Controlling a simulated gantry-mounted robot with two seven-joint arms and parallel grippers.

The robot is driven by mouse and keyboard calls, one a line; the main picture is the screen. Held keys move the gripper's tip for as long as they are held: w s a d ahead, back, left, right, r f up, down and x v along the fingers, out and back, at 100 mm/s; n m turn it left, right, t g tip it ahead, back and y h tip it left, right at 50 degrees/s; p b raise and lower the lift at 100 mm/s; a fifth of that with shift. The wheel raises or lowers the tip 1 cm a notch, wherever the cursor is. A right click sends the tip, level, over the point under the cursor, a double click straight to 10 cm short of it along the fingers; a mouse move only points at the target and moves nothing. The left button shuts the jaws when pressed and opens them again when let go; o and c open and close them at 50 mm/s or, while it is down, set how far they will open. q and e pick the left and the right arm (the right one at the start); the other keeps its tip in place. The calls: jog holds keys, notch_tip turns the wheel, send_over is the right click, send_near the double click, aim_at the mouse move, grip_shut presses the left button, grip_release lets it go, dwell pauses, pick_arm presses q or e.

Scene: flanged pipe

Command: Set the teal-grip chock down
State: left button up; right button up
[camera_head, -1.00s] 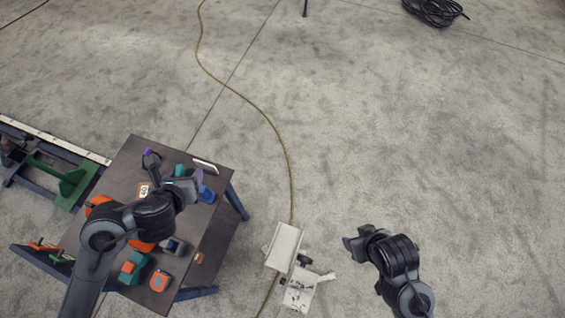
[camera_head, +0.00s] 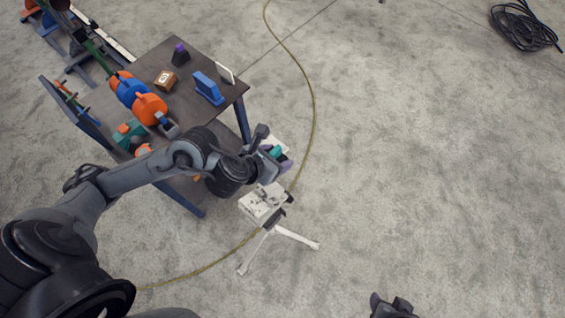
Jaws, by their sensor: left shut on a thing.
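My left gripper (camera_head: 272,156) is shut on the teal-grip chock (camera_head: 275,151). Only a bit of teal shows between the fingers; the rest of the chock is hidden by the gripper. The gripper is out past the right edge of the dark work table (camera_head: 203,50), in front of a white-topped thing. I cannot tell its height above it. My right gripper (camera_head: 391,306) shows only in part at the bottom edge, far from the table, and its jaws are not clear.
A white-topped tripod stand (camera_head: 262,204) stands right of the table. A yellow cable (camera_head: 312,100) crosses the floor.

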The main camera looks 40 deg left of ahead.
pick_arm(q)
jog(key=shift+d+f, duration=0.1)
jog(key=shift+f, duration=0.35)
jog(key=w+a+f+b, duration=0.1)
jog(key=w+a+f, duration=0.1)
jog(key=w+a+f+b, duration=0.2)
jog(key=w+a, duration=0.1)
jog(key=w+a+f+b, duration=0.2)
jog(key=a, duration=0.1)
jog(key=shift+w+f, duration=0.15)
jog(key=shift+w, duration=0.2)
jog(key=shift+f+b, duration=1.1)
jog(key=shift+f, duration=0.95)
jog(key=shift+f, duration=0.1)
